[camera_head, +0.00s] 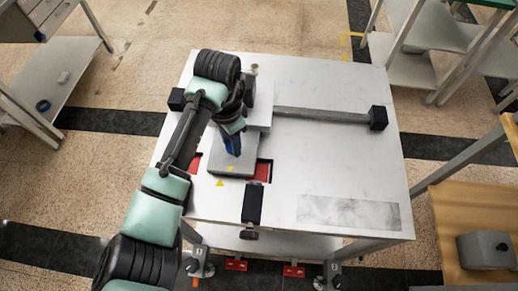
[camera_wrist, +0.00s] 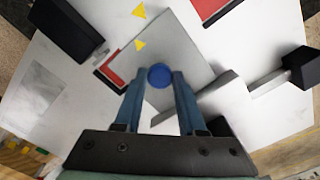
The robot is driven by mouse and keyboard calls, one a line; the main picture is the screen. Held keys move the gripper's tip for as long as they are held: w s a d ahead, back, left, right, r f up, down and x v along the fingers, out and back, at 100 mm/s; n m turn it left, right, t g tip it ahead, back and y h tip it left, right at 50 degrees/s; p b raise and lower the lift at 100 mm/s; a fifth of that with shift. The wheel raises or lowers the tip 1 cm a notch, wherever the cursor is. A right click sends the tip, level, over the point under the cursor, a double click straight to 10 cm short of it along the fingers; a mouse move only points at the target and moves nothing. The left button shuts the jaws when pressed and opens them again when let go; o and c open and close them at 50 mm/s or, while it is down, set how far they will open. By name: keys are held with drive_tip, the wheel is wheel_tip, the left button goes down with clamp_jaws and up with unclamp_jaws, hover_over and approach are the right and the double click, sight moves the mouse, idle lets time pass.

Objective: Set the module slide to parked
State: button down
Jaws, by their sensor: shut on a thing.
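The module slide is a grey plate (camera_head: 232,158) on a rail (camera_head: 320,115) that runs across the white table, with black end blocks. In the wrist view the plate (camera_wrist: 170,50) carries a round blue knob (camera_wrist: 159,75). My gripper (camera_wrist: 159,84) is shut on the blue knob, one finger on each side. In the head view my gripper (camera_head: 233,150) reaches down onto the plate, and my arm hides part of the rail's left side. A yellow triangle on the plate's front edge is close to a yellow triangle (camera_head: 220,183) on the table, slightly offset.
Red recessed patches (camera_head: 263,171) show beside the plate. A black block (camera_head: 252,204) stands at the table's front edge, right of the plate. A grey smudged rectangle (camera_head: 347,212) lies at front right. The rail's right end block (camera_head: 378,117) stands clear.

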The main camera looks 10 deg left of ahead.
drive_tip(key=a, duration=0.2)
drive_tip(key=shift+a, duration=0.3)
drive_tip(key=shift+d, duration=0.1)
drive_tip(key=c, duration=0.5)
unclamp_jaws()
wheel_tip(320, 180, up, 13)
drive_tip(key=p, duration=0.2)
